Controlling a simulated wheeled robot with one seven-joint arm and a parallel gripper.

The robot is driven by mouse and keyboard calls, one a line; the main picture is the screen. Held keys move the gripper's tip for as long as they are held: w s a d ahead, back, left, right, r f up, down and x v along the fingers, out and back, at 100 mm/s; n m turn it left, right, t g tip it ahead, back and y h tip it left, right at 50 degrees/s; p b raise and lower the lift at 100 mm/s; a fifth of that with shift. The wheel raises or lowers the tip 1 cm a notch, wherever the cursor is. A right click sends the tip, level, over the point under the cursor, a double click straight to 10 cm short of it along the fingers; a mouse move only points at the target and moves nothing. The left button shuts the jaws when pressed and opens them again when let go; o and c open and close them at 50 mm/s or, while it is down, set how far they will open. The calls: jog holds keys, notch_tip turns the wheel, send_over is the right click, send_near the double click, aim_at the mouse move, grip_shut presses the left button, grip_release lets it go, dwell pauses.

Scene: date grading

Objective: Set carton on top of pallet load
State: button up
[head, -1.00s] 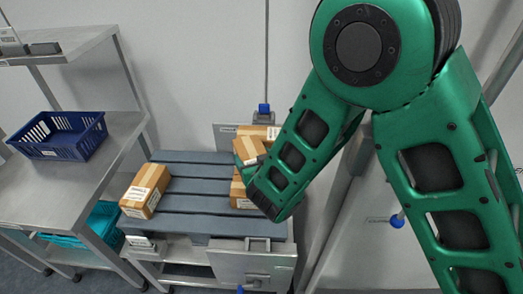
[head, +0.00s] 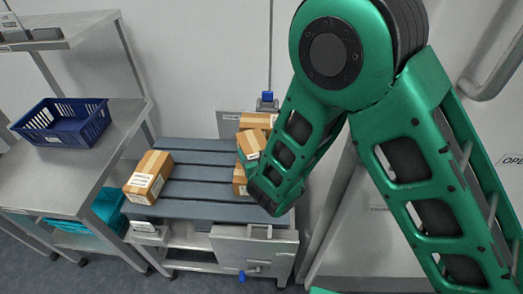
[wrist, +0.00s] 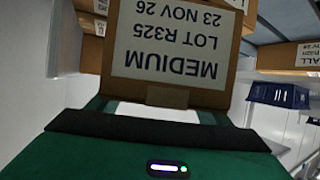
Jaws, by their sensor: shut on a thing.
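A brown taped carton (head: 251,144) is held by my gripper, tilted in the head view. In the wrist view this carton (wrist: 170,50) fills the upper middle, its label reading MEDIUM, LOT R325. My gripper (wrist: 167,102) is shut on it; in the head view the gripper is mostly hidden behind my green forearm. The pallet (head: 190,189) is a blue-grey slatted deck. Its load shows as a carton (head: 148,178) at the left and cartons at the right, one behind the held carton (head: 258,121) and one lower (head: 239,181), partly covered.
A steel bench (head: 95,165) with a dark blue crate (head: 62,123) stands left of the pallet, with teal crates (head: 105,207) below. A metal panel (head: 255,248) is at the pallet's front right. The pallet's middle is bare.

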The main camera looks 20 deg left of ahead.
jog(key=shift+f, duration=0.55)
jog(key=o, duration=1.7)
jog(key=shift+c, duration=0.2)
jog(key=shift+f, duration=0.1)
jog(key=v, duration=1)
jog(key=shift+s+d, duration=0.2)
jog(key=shift+s, duration=0.1)
